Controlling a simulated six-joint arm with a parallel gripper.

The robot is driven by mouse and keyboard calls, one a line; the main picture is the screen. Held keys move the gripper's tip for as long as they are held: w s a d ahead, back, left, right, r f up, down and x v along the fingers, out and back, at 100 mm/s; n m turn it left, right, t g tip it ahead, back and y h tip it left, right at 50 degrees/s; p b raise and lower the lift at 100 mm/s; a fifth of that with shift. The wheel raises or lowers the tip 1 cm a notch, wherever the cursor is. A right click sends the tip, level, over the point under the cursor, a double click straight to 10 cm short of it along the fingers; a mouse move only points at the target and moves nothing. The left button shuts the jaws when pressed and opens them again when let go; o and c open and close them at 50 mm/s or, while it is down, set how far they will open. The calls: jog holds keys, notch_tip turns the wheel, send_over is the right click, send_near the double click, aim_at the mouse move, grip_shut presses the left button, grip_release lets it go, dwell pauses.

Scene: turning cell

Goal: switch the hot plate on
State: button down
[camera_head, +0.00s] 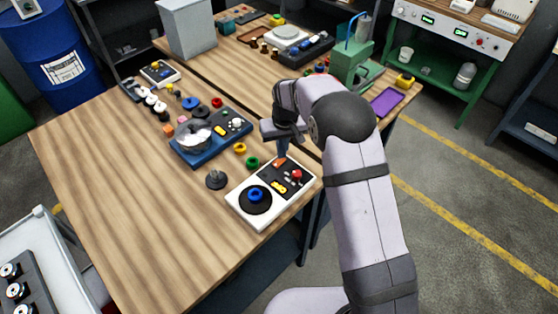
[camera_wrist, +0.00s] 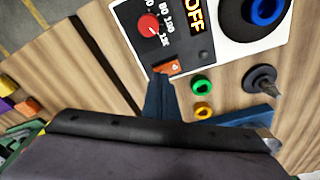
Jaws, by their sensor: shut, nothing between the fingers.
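The hot plate (camera_head: 240,206) is a white unit at the table's right front edge, with a black disc (camera_wrist: 240,22) bearing a blue ring (camera_head: 255,195). On its dark panel are a red knob (camera_wrist: 149,25), a display (camera_wrist: 196,14) reading OFF, and an orange rocker switch (camera_wrist: 172,67). My gripper (camera_wrist: 159,82) points down at the panel end, its shut, empty fingertips right beside the rocker switch. I cannot tell whether they touch it. In the head view my gripper (camera_head: 281,157) covers part of that end.
A green ring (camera_head: 252,162) and a yellow ring (camera_head: 239,148) lie close to the hot plate. A black spindle stand (camera_head: 216,180) stands to its left. A blue unit (camera_head: 205,154) with a silver domed pan stands behind. The table's left front is clear.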

jog(key=shift+f+b, duration=0.35)
jog(key=shift+f, duration=0.25)
dwell(0.3)
jog(key=shift+r, duration=0.1)
notch_tip(320, 180, up, 7)
jog(key=p, duration=0.5)
dwell(0.4)
jog(key=shift+d, duration=0.1)
dwell(0.3)
jog(key=s+d+r+m, duration=0.1)
jog(key=s+d, duration=0.3)
jog(key=s, duration=0.6)
jog(key=s+d+r+m+g+b, duration=0.1)
jog(key=s+d, duration=0.3)
jog(key=s, duration=0.6)
jog(key=s+d+r+m, duration=0.1)
jog(key=s+d, duration=0.4)
jog(key=s, duration=0.5)
jog(key=shift+s+g+b, duration=0.35)
jog(key=shift+s+g, duration=0.05)
